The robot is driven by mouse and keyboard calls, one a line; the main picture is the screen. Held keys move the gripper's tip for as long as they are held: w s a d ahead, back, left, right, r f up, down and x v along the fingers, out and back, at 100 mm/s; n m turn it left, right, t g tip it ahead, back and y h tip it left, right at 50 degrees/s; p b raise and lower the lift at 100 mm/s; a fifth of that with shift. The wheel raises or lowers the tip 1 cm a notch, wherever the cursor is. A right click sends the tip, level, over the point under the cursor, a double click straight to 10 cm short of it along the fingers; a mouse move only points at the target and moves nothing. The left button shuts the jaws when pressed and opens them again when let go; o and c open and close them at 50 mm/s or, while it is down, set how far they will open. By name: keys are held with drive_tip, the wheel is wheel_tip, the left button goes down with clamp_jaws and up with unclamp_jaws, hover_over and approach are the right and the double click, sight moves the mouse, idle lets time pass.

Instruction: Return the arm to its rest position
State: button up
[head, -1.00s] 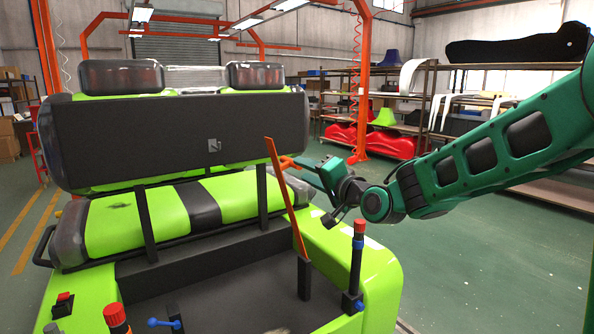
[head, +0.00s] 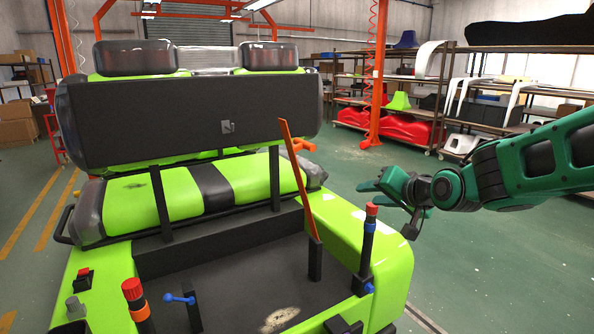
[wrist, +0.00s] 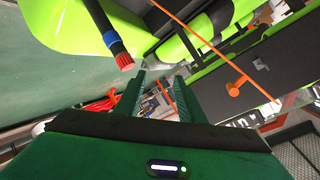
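My gripper (head: 372,186) is at the end of my green arm, to the right of the lime-green cart (head: 392,250) and apart from it. In the wrist view the two gripper fingers (wrist: 160,95) stand apart with a gap between them, and nothing is held. An orange-red bar (head: 291,170) leans upright on the cart near the seat. An orange knob-like part (wrist: 233,89) shows on the dark backrest in the wrist view; in the head view an orange part (head: 303,145) sticks out at the backrest's right edge.
A post with a red cap (head: 371,210) rises from the cart's right side, close to my gripper; it shows in the wrist view (wrist: 124,61) too. Shelves (head: 420,95) and an orange column (head: 376,90) stand behind. The green floor (head: 480,260) right of the cart is clear.

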drive_tip(key=s+d+f+g+h, duration=0.2)
drive_tip(key=s+d+f+g, duration=0.15)
drive_tip(key=s+d, duration=0.4)
drive_tip(key=s+d+f+g+h, duration=0.2)
drive_tip(key=s+d+f, duration=0.2)
drive_tip(key=s+d, duration=0.35)
drive_tip(key=s+d+f+g, duration=0.2)
drive_tip(key=s+g, duration=0.1)
drive_tip(key=s, duration=0.9)
drive_tip(key=s+d+f+m+g, duration=0.1)
drive_tip(key=s+d+f+g, duration=0.1)
drive_tip(key=s, duration=0.9)
drive_tip(key=shift+s+d+f+m+g, duration=0.15)
drive_tip(key=shift+s+d+m+g, duration=0.2)
drive_tip(key=shift+d+g, duration=0.5)
drive_tip(key=shift+s, duration=0.1)
drive_tip(key=shift+c, duration=0.6)
drive_tip(key=shift+a, duration=0.15)
